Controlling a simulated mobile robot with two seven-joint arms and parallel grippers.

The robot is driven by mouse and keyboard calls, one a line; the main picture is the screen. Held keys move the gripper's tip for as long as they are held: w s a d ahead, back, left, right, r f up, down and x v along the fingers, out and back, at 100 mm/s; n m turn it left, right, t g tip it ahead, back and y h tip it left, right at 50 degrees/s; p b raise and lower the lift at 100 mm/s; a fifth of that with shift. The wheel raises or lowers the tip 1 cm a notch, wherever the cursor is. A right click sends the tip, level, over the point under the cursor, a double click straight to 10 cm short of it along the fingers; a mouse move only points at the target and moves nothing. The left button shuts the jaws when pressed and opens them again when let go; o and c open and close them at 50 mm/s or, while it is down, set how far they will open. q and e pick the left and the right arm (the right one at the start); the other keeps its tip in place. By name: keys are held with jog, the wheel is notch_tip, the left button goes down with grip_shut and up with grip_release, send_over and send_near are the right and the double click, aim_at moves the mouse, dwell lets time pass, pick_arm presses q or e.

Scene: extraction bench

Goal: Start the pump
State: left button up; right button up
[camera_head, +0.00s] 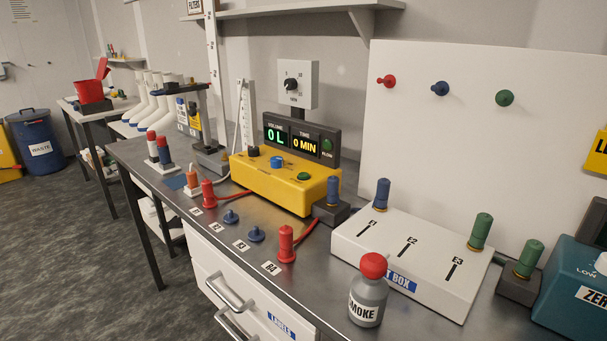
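A yellow unit (285,186), which looks like the pump, stands on the steel bench. A blue knob (277,162) and a dark knob (253,151) are on its top. A dark display panel (301,137) behind it reads 0 L under VOLUME and 0 MIN under TIME, with a green FLOW lamp (327,145) at its right. A white wall box with a black rotary knob (291,85) is above the display. Neither of my grippers is in view.
A grey SMOKE bottle (368,293) with a red cap stands at front right, before a white box (415,255) with slots E1 to E3. A teal unit (575,290) is far right.

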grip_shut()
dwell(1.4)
